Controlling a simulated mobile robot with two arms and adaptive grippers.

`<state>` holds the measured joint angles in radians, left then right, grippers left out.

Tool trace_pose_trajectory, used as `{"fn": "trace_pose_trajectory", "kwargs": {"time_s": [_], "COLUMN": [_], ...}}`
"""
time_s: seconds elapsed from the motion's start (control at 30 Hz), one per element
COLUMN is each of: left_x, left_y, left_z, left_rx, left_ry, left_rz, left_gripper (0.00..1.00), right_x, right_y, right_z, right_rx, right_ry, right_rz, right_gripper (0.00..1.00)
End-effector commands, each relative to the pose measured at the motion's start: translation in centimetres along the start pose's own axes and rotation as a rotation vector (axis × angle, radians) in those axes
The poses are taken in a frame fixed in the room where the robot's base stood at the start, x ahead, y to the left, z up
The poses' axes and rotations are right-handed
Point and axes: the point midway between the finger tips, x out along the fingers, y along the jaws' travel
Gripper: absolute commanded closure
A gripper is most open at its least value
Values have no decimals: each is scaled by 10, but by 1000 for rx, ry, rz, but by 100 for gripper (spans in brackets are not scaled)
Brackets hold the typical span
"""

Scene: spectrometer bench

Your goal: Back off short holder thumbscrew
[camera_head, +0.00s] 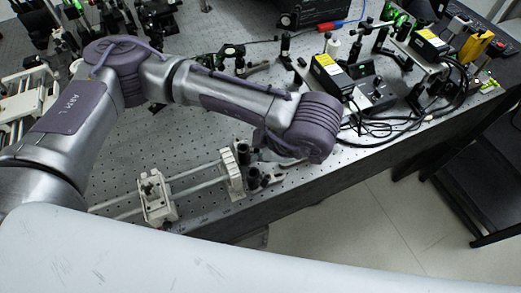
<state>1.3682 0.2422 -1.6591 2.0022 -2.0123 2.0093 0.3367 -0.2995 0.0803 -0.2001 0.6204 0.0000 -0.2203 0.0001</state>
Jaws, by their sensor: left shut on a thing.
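My left arm reaches in from the left, and its purple wrist hangs over the front part of the optical bench. My left gripper (268,146) is mostly hidden beside and under the wrist, close to a group of short black post holders (253,178). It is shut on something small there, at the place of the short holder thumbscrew. The thumbscrew itself is too small and too covered to make out. Another black holder (243,153) stands just left of the gripper. My right gripper is not in view.
A white rail assembly with an end block (232,174) and a carriage (156,198) lies left of the holders. Yellow-labelled boxes (331,74) and black cables (385,122) crowd the right. The bench's front edge is close. A black cart (480,190) stands at right.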

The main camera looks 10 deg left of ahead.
Motion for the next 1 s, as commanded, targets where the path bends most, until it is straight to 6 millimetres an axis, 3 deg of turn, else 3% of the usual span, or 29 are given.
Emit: {"fn": "trace_pose_trajectory", "kwargs": {"time_s": [0.43,0.47,0.6,0.87,1.0], "left_x": [0,0,0,0,-10], "left_y": [0,0,0,0,1], "left_z": [0,0,0,0,0], "left_rx": [-3,-3,-3,-3,-3], "left_ry": [1,1,1,1,-2], "left_rz": [9,9,9,9,12], "left_gripper": [100,78,58,58,58], "right_x": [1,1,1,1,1], "right_y": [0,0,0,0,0], "right_z": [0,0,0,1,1], "right_rx": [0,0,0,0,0], "right_ry": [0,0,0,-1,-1], "right_rz": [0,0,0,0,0], "right_gripper": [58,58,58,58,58]}}
